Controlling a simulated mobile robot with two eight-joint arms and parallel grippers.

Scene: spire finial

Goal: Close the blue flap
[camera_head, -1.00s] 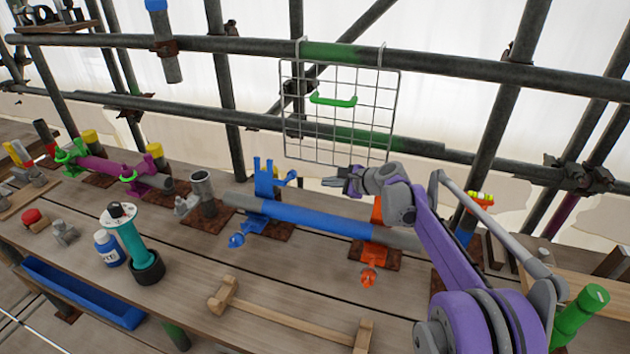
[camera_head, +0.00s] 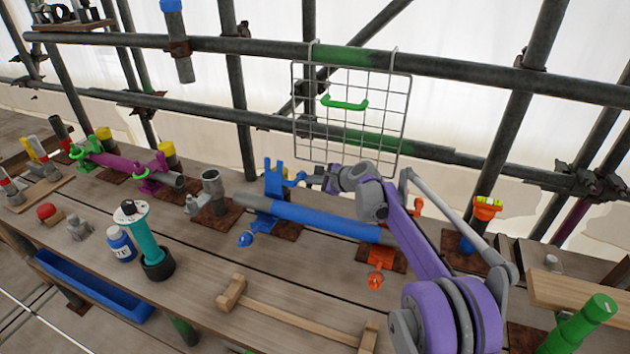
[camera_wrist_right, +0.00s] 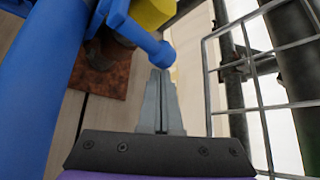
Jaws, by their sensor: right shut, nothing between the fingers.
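The blue flap (camera_head: 272,181) stands upright on a blue clamp, behind a pipe with a long blue section (camera_head: 335,219). An arm with a round blue knob (camera_head: 300,177) sticks out from its right side. My right gripper (camera_head: 310,178) is shut and empty, just right of the knob. In the right wrist view, the gripper's closed fingertips (camera_wrist_right: 161,78) lie just below the blue knob (camera_wrist_right: 164,55); I cannot tell whether they touch. My left gripper is not in view.
A wire grid panel (camera_head: 350,140) with a green handle hangs from the rail behind my right gripper. An orange clamp (camera_head: 381,257) is at the pipe's right. A teal cylinder (camera_head: 145,240), white-and-blue bottle (camera_head: 122,245) and wooden bar (camera_head: 290,318) occupy the front bench.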

